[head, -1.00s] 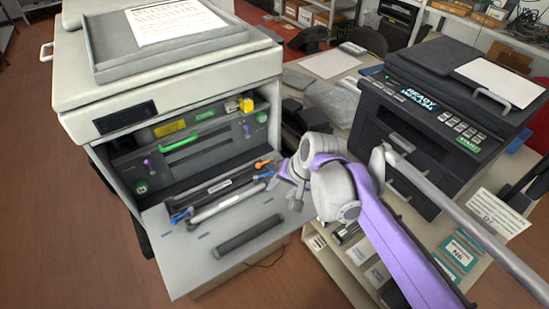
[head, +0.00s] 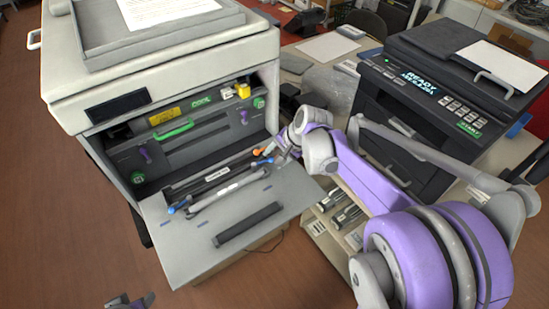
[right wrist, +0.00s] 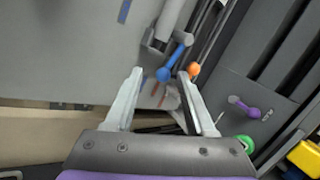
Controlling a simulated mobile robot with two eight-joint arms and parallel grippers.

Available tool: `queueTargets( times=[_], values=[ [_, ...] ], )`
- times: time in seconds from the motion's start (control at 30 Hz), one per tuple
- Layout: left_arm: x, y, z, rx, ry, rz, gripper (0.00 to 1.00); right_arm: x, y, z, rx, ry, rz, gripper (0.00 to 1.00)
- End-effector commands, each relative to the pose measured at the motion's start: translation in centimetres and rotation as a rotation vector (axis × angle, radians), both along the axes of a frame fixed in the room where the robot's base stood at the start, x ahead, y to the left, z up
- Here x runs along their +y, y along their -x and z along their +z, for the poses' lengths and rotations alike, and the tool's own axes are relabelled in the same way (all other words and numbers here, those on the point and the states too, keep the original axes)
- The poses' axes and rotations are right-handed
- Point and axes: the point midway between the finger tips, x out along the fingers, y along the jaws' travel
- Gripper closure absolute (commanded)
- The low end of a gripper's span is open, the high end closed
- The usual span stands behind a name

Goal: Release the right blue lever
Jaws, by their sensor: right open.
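The right blue lever (right wrist: 175,58) shows in the right wrist view, a blue bar with rounded ends on the printer's open front. Its lower end appears between the fingertips of my right gripper (right wrist: 160,73); I cannot tell whether they touch. My right gripper is open and holds nothing. An orange knob (right wrist: 194,69) is just right of the lever. The left blue lever (head: 172,210) is at the cartridges' other end. My left gripper (head: 130,302) barely shows at the bottom edge.
A shelf (head: 320,235) with cartridges is below.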

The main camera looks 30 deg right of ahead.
Motion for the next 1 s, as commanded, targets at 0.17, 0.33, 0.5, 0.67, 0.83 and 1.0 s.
queueTargets(
  times=[0.17, 0.33, 0.5, 0.67, 0.83, 1.0],
  values=[
    [0.0, 0.02, -0.05, 0.0, 0.0, 0.0, 0.5, 0.15, -0.23, -0.59, 0.0, 0.0, 0.001, 0.45],
    [0.0, 0.01, -0.04, 0.0, 0.0, 0.0, 0.5, 0.14, -0.24, -0.58, 0.0, 0.0, 0.001, 0.45],
    [0.0, 0.01, -0.04, 0.0, 0.0, 0.0, 0.5, 0.14, -0.23, -0.56, 0.0, 0.0, 0.001, 0.7],
    [0.0, 0.02, -0.05, 0.0, 0.0, 0.0, 0.5, 0.12, -0.19, -0.6, 0.002, 0.001, 0.001, 0.99],
    [0.0, 0.02, -0.07, 0.0, 0.0, 0.0, 0.5, 0.12, -0.11, -0.66, 0.003, 0.001, 0.002, 1.0],
    [0.0, 0.09, -0.26, 0.002, 0.0, 0.0, 0.5, -0.03, -0.44, -0.78, 0.007, 0.002, 0.051, 1.0]
  ],
)
